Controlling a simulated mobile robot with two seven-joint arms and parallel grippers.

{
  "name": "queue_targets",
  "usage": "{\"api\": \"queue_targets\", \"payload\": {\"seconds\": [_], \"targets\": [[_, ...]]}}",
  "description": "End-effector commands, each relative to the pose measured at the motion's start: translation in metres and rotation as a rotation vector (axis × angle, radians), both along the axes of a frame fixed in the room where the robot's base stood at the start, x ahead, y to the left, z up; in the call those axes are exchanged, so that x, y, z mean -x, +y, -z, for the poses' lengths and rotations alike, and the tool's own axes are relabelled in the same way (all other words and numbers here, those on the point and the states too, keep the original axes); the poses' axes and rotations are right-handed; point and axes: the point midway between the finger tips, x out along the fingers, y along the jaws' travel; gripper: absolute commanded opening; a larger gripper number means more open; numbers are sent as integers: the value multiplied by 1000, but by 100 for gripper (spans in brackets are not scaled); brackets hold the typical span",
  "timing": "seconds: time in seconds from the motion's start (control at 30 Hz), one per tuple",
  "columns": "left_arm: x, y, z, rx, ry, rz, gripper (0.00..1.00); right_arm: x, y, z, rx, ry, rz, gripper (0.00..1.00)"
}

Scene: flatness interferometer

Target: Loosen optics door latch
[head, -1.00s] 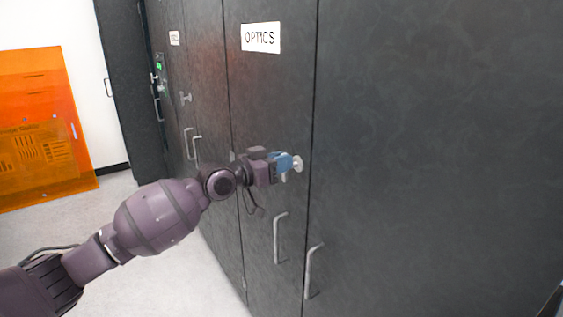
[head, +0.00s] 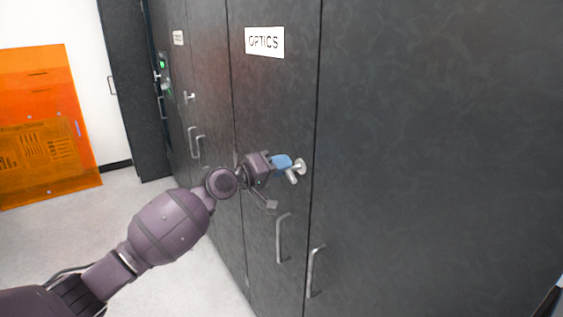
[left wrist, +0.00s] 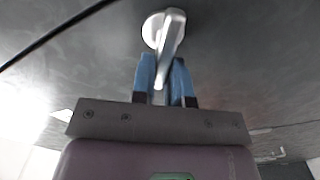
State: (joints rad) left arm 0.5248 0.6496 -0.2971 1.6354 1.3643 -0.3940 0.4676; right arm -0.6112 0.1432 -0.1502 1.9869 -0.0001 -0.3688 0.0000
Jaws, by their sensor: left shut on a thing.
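The optics door (head: 275,110) is a dark, mottled panel with a white OPTICS label (head: 264,42). Its silver latch (head: 300,166) has a round base and a short lever. My left gripper (head: 283,163) is at the latch, its blue fingers shut on the lever. In the left wrist view, the latch lever (left wrist: 169,40) runs down from the round base between the two blue fingertips of my left gripper (left wrist: 164,75). The fingers partly hide the lever in the head view. My right gripper is out of view.
Bar handles (head: 282,238) and (head: 314,271) sit below the latch on either side of the door seam. More cabinet doors continue to the left, one with another latch (head: 190,97). An orange panel (head: 45,125) stands far left. The pale floor (head: 80,235) is clear there.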

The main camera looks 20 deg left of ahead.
Motion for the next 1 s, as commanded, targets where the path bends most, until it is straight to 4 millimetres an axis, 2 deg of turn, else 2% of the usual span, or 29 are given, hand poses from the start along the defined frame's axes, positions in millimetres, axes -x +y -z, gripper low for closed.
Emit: {"api": "queue_targets", "payload": {"seconds": [0.53,1.0], "targets": [[-2,2,6,338,263,-1,0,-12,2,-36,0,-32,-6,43],[-2,2,10,427,333,0,0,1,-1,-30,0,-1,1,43]]}}
